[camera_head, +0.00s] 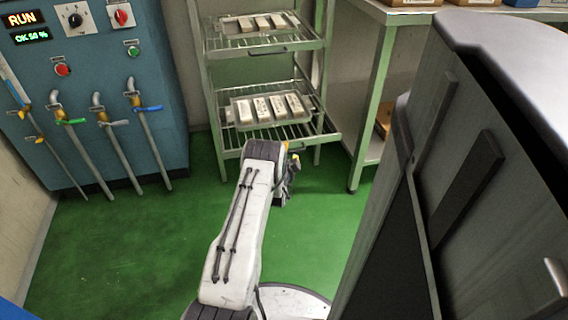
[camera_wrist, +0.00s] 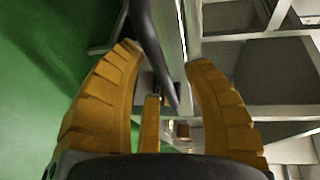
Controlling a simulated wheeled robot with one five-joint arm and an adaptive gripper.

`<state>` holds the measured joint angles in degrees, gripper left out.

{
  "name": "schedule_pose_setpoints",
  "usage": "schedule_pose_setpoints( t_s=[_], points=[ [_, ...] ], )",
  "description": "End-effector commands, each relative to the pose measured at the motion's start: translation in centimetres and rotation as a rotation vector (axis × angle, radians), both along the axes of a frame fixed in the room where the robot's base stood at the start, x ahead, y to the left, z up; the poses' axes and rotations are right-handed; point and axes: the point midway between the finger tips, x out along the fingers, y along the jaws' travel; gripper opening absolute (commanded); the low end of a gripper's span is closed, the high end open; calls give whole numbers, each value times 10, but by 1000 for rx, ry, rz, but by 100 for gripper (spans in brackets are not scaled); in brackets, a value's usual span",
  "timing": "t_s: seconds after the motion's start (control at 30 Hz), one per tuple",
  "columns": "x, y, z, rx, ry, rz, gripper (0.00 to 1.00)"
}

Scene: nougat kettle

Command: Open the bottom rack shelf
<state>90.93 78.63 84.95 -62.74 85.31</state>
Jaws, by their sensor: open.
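The metal rack (camera_head: 205,95) stands at the back centre with two wire shelves in view. The bottom rack shelf (camera_head: 322,128) is the lower one and carries a tray of pale bars; its front edge is partly hidden by my arm. My gripper (camera_head: 290,165) is low at this shelf's front, mostly hidden behind my arm. I see no closed grip on the bar.
The upper shelf (camera_head: 310,44) holds another tray of bars. A blue machine (camera_head: 150,70) with knobs and several hoses stands at the left. A metal table (camera_head: 385,70) is right of the rack. A large dark cabinet (camera_head: 470,170) fills the right foreground. Green floor (camera_head: 130,250) is clear at left.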

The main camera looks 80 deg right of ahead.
Motion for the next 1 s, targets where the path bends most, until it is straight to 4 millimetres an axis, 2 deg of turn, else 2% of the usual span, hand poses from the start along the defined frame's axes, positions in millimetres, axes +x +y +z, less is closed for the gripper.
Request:
schedule_pose_setpoints(
  t_s=[0.17,0.7,1.0],
  points=[
    [0,14,3,2,0,0,45],
    [2,85,16,2,0,0,45],
    [2,109,21,0,0,0,45]
  ],
)
